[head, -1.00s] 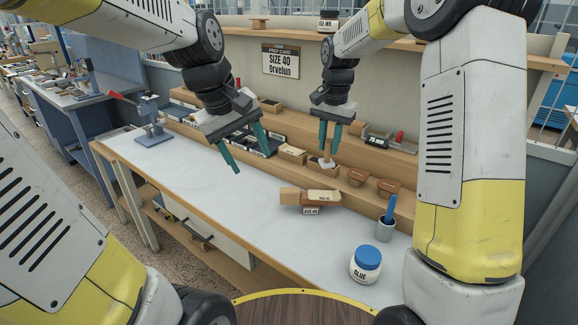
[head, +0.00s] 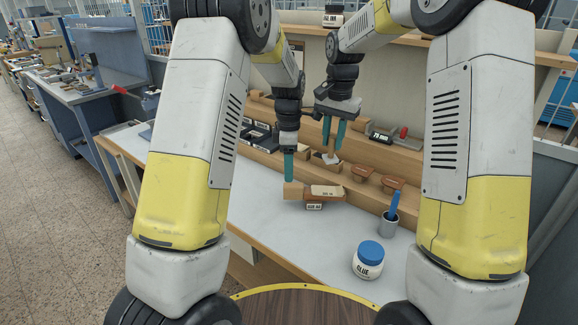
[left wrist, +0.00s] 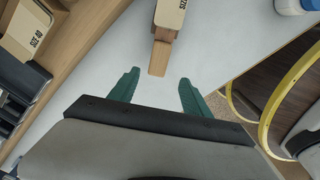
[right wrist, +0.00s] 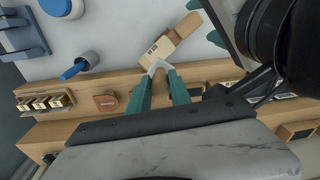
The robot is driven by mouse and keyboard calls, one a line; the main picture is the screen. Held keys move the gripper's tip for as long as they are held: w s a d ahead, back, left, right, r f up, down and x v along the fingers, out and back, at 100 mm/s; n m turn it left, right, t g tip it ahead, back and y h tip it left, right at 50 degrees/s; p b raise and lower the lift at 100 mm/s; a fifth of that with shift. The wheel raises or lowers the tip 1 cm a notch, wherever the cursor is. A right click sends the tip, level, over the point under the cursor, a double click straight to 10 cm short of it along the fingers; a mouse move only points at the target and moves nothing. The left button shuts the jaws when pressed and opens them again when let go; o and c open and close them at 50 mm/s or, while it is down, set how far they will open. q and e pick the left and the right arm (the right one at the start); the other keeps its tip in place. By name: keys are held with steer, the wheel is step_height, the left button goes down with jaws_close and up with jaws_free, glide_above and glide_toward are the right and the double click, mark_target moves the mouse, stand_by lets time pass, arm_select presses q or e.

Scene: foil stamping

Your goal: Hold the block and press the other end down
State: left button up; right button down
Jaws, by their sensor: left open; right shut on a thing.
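The wooden block (head: 293,190) lies on the white bench top, with a tan labelled piece (head: 326,192) along it and a small labelled support (head: 314,206) underneath. My left gripper (head: 289,178) points down just over the block's left end. In the left wrist view its fingers (left wrist: 158,84) are open and empty, with the block's bare end (left wrist: 159,58) just ahead of the gap. My right gripper (head: 333,148) is shut on a small white-tipped thing (head: 331,159) behind the block. In the right wrist view the white tip (right wrist: 158,67) overlaps the labelled piece's edge; contact is unclear.
A glue jar (head: 368,260) with a blue lid and a grey cup (head: 388,224) with a blue-handled tool stand right of the block. A stepped wooden shelf (head: 400,165) with brown stamps (head: 393,183) runs behind. The bench's left part is clear.

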mark_target(289, 196)
arm_select(q)
steer(key=shift+w+f, duration=0.25)
steer(key=shift+f, duration=0.05)
step_height(289, 196, down, 11)
steer(key=shift+f, duration=0.2)
jaws_close()
arm_select(e)
steer(key=shift+w+d+f+m+g+y, duration=0.15)
steer(key=shift+d+f+m, duration=0.4)
steer(key=shift+f, duration=1.25)
steer(key=shift+w+d+f+m+g+y, duration=0.15)
steer(key=shift+d+f+m, duration=0.4)
steer(key=shift+f, duration=1.3)
steer(key=shift+w+d+f+m+g, duration=0.2)
steer(key=shift+d+f+m, duration=0.35)
steer(key=shift+f, duration=1.25)
